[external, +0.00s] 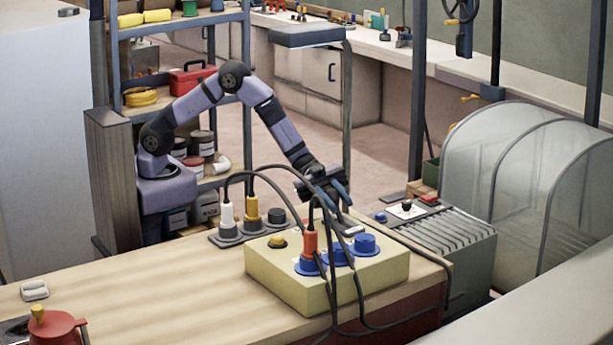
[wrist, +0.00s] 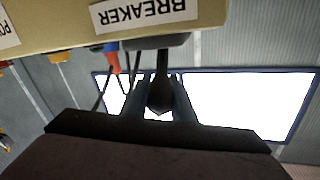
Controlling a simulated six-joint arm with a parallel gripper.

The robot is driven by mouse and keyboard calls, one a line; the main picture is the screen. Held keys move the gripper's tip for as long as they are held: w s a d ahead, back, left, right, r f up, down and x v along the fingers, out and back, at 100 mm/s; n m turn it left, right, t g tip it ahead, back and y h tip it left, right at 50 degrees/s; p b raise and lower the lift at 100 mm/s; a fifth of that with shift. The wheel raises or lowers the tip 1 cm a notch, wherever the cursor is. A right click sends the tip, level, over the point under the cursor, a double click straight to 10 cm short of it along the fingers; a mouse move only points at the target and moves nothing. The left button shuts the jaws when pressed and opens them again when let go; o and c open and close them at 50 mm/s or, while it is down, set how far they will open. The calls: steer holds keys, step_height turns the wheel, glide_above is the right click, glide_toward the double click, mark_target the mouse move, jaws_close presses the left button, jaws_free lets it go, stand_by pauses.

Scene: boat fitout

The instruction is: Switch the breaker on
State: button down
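The breaker's dark lever (wrist: 160,82) sticks out of a grey mount under the BREAKER label (wrist: 144,12) in the wrist view. The label is on the pale yellow box, which stands on the bench in the external view (external: 285,285). My gripper (external: 337,208) is at the far side of this box. In the wrist view my gripper (wrist: 160,92) has one finger on each side of the lever. The fingers are apart, with bright gaps showing near the lever's tip. I cannot tell whether either finger touches it. The lever is not clear in the external view.
An orange plug (external: 310,243) stands in a blue socket on the box, near another blue socket (external: 364,244). Black cables loop over the box close to my gripper. A grey socket strip (external: 228,238) with plugs lies behind left. The bench's left part is mostly clear.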

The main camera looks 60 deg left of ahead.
steer(key=shift+r+p, duration=0.15)
steer(key=shift+p, duration=0.2)
steer(key=y+p, duration=0.1)
steer(key=p, duration=0.1)
steer(key=shift+d+r+p, duration=0.25)
steer(key=shift+d+p, duration=0.1)
steer(key=shift+d, duration=0.05)
steer(key=d+y+p, duration=0.1)
steer(key=p, duration=0.3)
steer(key=shift+r+n+t+y, duration=0.15)
steer(key=shift+n+t+y, duration=0.15)
steer(key=shift+t+y, duration=0.1)
steer(key=y+p, duration=0.1)
steer(key=p, duration=0.2)
steer(key=d+y+p, duration=0.1)
steer(key=p, duration=0.3)
steer(key=d+y+p, duration=0.1)
steer(key=p, duration=0.3)
steer(key=shift+d+f+n+t+y, duration=0.15)
steer(key=shift+f+n+t+y, duration=0.15)
steer(key=shift+n, duration=0.1)
steer(key=d+f+y+p, duration=0.1)
steer(key=p, duration=0.2)
steer(key=shift+y+p, duration=0.3)
steer(key=shift+y, duration=0.1)
steer(key=shift+d+f+n+y+p, duration=0.4)
steer(key=shift+f+y+p, duration=0.3)
steer(key=shift+y, duration=0.3)
